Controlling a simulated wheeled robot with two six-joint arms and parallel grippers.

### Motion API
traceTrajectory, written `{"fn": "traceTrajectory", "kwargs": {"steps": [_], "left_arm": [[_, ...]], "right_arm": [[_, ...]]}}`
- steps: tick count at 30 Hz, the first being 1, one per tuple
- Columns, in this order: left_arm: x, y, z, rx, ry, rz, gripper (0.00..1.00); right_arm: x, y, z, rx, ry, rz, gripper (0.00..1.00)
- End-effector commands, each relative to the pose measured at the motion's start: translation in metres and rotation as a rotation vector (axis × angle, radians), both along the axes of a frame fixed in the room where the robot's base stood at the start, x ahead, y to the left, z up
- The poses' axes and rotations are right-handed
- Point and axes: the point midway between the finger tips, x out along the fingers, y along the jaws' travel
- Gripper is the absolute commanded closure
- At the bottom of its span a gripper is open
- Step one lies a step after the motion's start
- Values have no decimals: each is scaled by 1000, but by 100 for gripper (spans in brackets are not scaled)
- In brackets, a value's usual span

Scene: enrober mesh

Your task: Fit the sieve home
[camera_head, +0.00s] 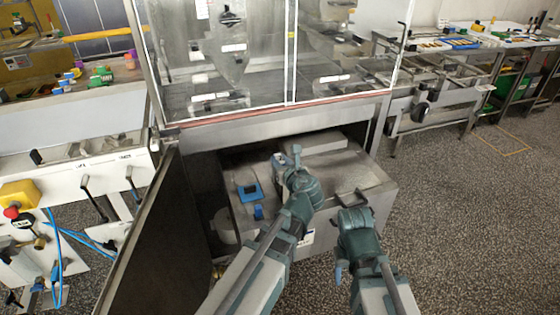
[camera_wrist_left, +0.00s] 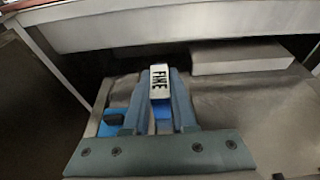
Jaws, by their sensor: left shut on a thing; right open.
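My left gripper (camera_head: 288,165) is over the top of a grey metal box (camera_head: 352,170) inside the open cabinet. In the left wrist view, the left gripper (camera_wrist_left: 160,95) is shut on a white tab (camera_wrist_left: 160,82) lettered FINE, with blue just below it. The tab looks like the sieve's label; the sieve's body is not clearly visible, and I cannot tell whether it is seated. A blue square piece (camera_head: 249,192) lies on the box left of the gripper. My right gripper (camera_head: 352,200) is open and empty near the box's front right.
The cabinet door (camera_head: 145,235) stands open at the left. A glazed enclosure (camera_head: 270,60) and its front rail (camera_head: 270,125) overhang the box. A pale slab (camera_head: 318,142) lies at the back of the box. The floor (camera_head: 450,220) at the right is clear.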

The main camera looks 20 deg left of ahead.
Motion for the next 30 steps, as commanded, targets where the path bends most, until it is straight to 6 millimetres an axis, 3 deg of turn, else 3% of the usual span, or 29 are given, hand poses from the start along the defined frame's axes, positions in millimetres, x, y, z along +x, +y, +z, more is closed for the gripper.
{"fn": "traceTrajectory", "kwargs": {"steps": [30], "left_arm": [[0,0,-41,0,0,0,100]], "right_arm": [[0,0,-41,0,0,0,45]]}}
